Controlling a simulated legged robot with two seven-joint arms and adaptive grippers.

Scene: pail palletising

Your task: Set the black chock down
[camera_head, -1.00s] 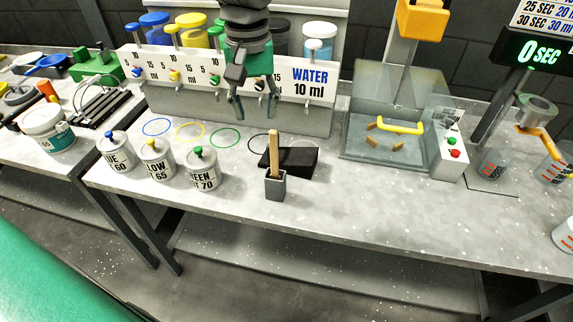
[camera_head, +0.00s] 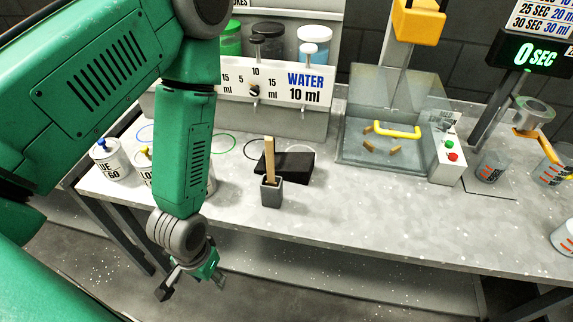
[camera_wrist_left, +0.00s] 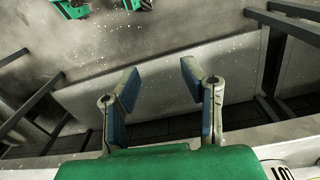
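The black chock (camera_head: 298,165) is a low dark block lying on the grey table, behind a small grey holder with a wooden stick. It partly covers a dark ring drawn on the tabletop. My left gripper (camera_head: 193,286) hangs in front of the table's front edge, low and left of the chock, apart from it. In the left wrist view the left gripper's two fingers (camera_wrist_left: 160,78) are spread with nothing between them; the floor and table edge show beyond. The chock is not visible there. My right gripper is not in view.
The grey stick holder (camera_head: 271,191) stands just in front of the chock. Labelled pails (camera_head: 112,160) at the left are partly hidden by my left arm. A clear-walled press (camera_head: 390,130) with a yellow handle stands right of the chock. The table's front middle is bare.

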